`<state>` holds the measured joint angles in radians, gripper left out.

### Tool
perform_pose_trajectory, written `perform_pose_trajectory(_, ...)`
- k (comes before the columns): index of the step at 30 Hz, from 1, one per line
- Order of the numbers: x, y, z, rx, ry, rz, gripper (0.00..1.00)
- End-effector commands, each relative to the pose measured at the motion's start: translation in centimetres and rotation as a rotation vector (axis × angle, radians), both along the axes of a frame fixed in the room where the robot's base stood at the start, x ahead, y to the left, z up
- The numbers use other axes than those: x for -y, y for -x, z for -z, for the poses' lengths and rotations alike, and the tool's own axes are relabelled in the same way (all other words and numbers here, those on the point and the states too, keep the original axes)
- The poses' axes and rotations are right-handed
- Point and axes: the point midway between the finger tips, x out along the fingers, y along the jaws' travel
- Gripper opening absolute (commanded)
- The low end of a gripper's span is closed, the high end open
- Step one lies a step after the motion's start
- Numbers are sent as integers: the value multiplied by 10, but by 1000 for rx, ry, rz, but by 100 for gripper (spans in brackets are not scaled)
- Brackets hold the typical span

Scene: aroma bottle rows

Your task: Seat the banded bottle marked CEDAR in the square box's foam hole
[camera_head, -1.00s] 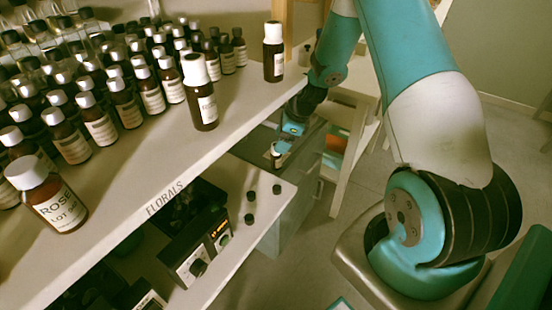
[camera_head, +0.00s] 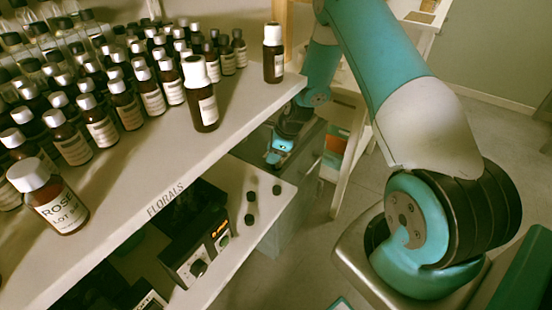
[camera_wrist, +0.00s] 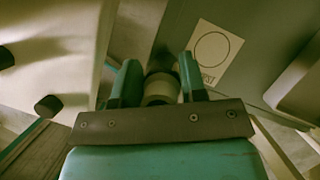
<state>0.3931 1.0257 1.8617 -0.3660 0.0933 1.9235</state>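My gripper (camera_wrist: 158,88) shows at the bottom middle of the wrist view, its two green fingers on either side of a bottle (camera_wrist: 160,90) with a pale round top. The fingers appear closed on it; its label is not readable from here. In the head view my gripper (camera_head: 280,150) is beyond the end of the shelf, over a dark grey surface, and the bottle is not clearly visible. No square box or foam hole can be made out in either view, and no label reading CEDAR.
A shelf (camera_head: 165,170) marked FLORALS holds many bottles, including a ROSE bottle (camera_head: 48,195) and white-capped bottles near its edge. A lower shelf (camera_head: 240,235) carries small black caps and devices. A card with a circle (camera_wrist: 213,52) lies on the grey surface (camera_wrist: 255,30).

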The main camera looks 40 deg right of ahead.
Motion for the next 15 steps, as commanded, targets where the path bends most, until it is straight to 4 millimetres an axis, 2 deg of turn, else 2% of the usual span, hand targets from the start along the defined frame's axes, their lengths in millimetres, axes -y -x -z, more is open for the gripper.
perform_pose_trajectory(1,0,0,0,0,0,0,20)
perform_pose_trajectory(2,0,0,0,0,0,0,14)
perform_pose_trajectory(4,0,0,0,0,0,0,14)
perform_pose_trajectory(5,0,0,0,0,0,0,10)
perform_pose_trajectory(11,0,0,-4,2,0,-1,9)
perform_pose_trajectory(15,1,-1,-23,5,1,0,9)
